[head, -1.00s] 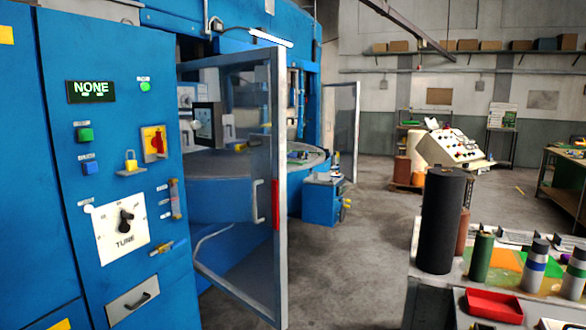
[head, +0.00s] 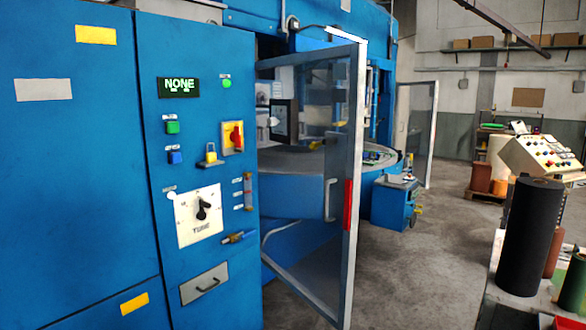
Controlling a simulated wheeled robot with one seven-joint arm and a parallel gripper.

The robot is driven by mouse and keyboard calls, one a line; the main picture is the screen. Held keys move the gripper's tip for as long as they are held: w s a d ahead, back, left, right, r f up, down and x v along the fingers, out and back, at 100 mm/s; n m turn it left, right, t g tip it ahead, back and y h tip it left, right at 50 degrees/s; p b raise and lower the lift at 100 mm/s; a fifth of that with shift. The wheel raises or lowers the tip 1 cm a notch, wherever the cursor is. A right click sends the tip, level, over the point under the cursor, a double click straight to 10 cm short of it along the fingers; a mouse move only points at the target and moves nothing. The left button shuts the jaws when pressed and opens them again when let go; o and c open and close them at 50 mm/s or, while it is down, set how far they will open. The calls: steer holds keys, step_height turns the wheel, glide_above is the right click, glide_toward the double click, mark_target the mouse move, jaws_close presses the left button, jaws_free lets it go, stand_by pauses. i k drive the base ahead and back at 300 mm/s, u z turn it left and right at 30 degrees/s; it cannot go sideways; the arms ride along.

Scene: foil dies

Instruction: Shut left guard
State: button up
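The left guard (head: 354,125) is a tall framed door with a clear panel. It stands open, swung outward from the blue machine, to the right of the control cabinet. It has a pale handle (head: 329,199) and a red strip (head: 348,205) on its outer edge post. A second framed guard (head: 432,135) stands open farther back on the right. My gripper is not in view.
The blue cabinet (head: 80,170) fills the left, with a display reading NONE (head: 179,87) and a TUNE dial (head: 201,212). A small blue unit (head: 394,201) stands beyond the guard. A black roll (head: 530,238) stands at right. Grey floor (head: 420,265) between is clear.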

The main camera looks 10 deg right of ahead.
mark_target(343, 159)
steer(key=u, duration=0.55)
steer(key=k, duration=1.25)
steer(key=u, duration=0.75)
steer(key=i, duration=2.75)
steer(key=z, duration=1.2)
steer(key=i, duration=1)
steer(key=z, duration=1.3)
steer(key=i, duration=0.4)
steer(key=z, duration=0.25)
steer(key=k, duration=0.5)
steer(key=u, duration=0.55)
steer(key=i, duration=0.6)
steer(key=u, duration=0.05)
